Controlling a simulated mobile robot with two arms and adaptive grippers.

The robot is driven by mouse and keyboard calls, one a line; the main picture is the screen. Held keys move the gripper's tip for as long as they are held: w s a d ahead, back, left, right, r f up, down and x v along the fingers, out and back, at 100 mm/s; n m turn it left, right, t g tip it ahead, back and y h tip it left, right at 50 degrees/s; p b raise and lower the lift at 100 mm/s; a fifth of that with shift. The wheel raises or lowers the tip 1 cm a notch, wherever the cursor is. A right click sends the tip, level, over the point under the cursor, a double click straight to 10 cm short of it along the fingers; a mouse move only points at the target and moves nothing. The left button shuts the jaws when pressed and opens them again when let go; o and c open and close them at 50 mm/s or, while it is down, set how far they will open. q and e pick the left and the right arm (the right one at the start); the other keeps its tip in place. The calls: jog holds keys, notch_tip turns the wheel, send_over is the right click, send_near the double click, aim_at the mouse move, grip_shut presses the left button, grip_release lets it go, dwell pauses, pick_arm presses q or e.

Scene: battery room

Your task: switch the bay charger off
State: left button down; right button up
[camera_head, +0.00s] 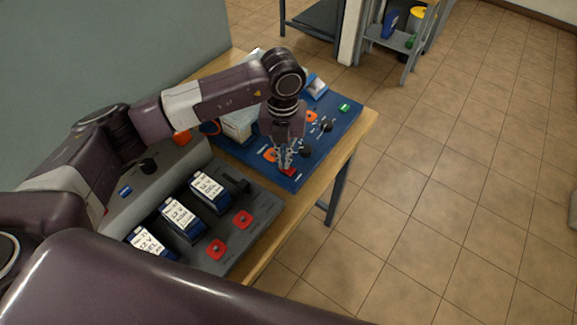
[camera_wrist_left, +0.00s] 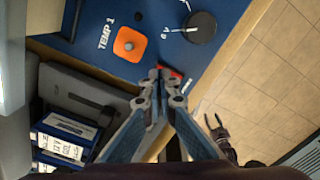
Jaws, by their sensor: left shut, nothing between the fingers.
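A blue charger panel (camera_head: 330,133) lies on the wooden bench, with orange plates, black knobs and a green switch (camera_head: 344,107). A red switch (camera_head: 289,171) sits at its near front corner. My left gripper (camera_head: 284,166) points down over this corner, shut and empty. In the left wrist view the closed fingertips (camera_wrist_left: 157,75) overlap the edge of the red switch (camera_wrist_left: 176,74); I cannot tell whether they touch it. The fingers hide part of the switch, and its position is unclear. In that view, what looks like my right gripper (camera_wrist_left: 216,126) is small and dark over the floor.
A grey unit (camera_head: 262,212) beside the blue panel holds blue batteries (camera_head: 210,192) and red-plated buttons (camera_head: 243,219). In the left wrist view a black knob (camera_wrist_left: 199,27) and an orange "TEMP 1" plate (camera_wrist_left: 130,44) are near the fingers. Tiled floor (camera_head: 450,190) to the right is clear.

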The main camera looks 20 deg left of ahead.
pick_arm(q)
jog(key=shift+r+p, duration=1.5)
jog(key=shift+r, duration=1.6)
